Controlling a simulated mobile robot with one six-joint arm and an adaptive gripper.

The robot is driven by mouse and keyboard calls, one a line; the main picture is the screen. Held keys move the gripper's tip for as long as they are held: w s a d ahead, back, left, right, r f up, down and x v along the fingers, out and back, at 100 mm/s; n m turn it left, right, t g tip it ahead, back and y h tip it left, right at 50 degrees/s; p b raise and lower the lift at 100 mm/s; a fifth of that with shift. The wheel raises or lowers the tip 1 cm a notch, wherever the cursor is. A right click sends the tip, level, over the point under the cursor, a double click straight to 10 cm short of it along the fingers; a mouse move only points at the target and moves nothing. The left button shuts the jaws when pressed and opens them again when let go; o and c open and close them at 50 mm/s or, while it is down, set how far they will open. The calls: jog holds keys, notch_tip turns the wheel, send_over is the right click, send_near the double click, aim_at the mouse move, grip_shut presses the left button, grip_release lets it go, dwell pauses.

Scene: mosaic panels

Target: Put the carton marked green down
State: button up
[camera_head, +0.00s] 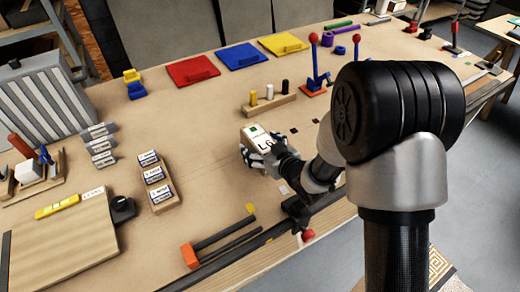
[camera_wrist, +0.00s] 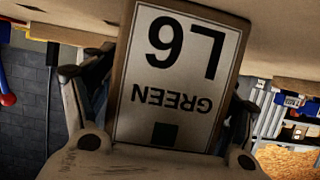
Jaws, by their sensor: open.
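The carton (camera_head: 262,140) is a box with a white label and a small green square, standing on the workbench (camera_head: 215,115) near its middle. In the wrist view the carton (camera_wrist: 175,75) fills the middle, its label upside down, reading "L6" and "GREEN" with a dark square. My gripper (camera_head: 260,156) is at the carton's near side. In the wrist view the fingers of my gripper (camera_wrist: 168,98) lie on either side of the carton, open. The carton's underside is hidden, and I cannot tell whether a finger touches it.
A wooden holder with pegs (camera_head: 270,104) stands just behind the carton. Small labelled boxes (camera_head: 155,180) stand to the left. Red (camera_head: 192,70), blue (camera_head: 241,56) and yellow (camera_head: 283,44) panels lie at the back. Bare bench lies left of the carton.

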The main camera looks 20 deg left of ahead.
jog(key=shift+a, duration=0.1)
jog(key=shift+c, duration=0.5)
jog(key=c, duration=1.3)
jog(key=shift+w, duration=0.15)
jog(key=shift+c, duration=1.4)
jog(key=shift+r, duration=0.15)
